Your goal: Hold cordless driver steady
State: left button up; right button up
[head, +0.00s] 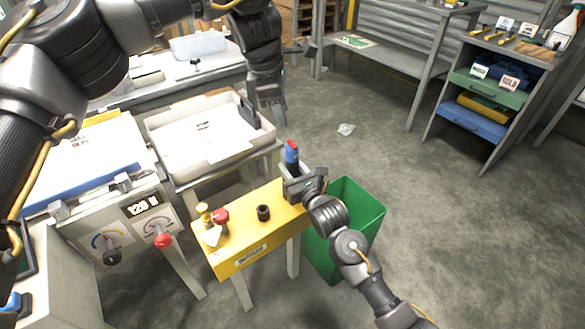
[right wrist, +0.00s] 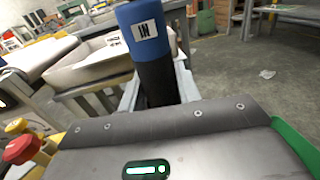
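The cordless driver (head: 292,153) stands roughly upright at the back right end of a yellow box-like stand (head: 242,232). It has a blue body with a red patch and a dark lower part. My right gripper (head: 294,178) is around its dark lower part. In the right wrist view the blue upper body (right wrist: 147,35) carries a white label, and a finger lies close on each side of the dark part. The driver's lower end is hidden behind the gripper. My left gripper (head: 279,115) hangs pointing down above and behind the driver, apart from it; its finger gap does not show.
A red button (head: 220,216), a yellow knob (head: 204,208) and a black socket (head: 263,212) are on the stand. A green bin (head: 362,205) is right beside it. A white tray (head: 165,128) is behind left, a control panel (head: 130,232) at left. Open floor lies right.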

jog(key=c, duration=0.5)
pick_arm(q)
jog(key=shift+f, duration=0.1)
jog(key=shift+c, duration=1.1)
pick_arm(e)
grip_shut()
pick_arm(q)
jog(key=shift+g+h, duration=0.5)
jog(key=shift+g, duration=0.1)
jog(key=s+f, duration=0.1)
jog(key=s+a+f, duration=0.1)
jog(key=f, duration=0.1)
jog(key=shift+a+f, duration=0.2)
grip_shut()
jog(key=s+a+r+m+t+h, duration=0.1)
jog(key=r+m+t, duration=0.2)
jog(key=m, duration=1.2)
jog(key=s+r+m+t+h, duration=0.1)
jog(key=s+r+m+t, duration=0.1)
jog(key=m, duration=1.2)
jog(key=shift+a+r+m+t+h, duration=0.3)
jog(key=shift+a+r+m+t, duration=0.1)
jog(key=shift+r+t, duration=0.15)
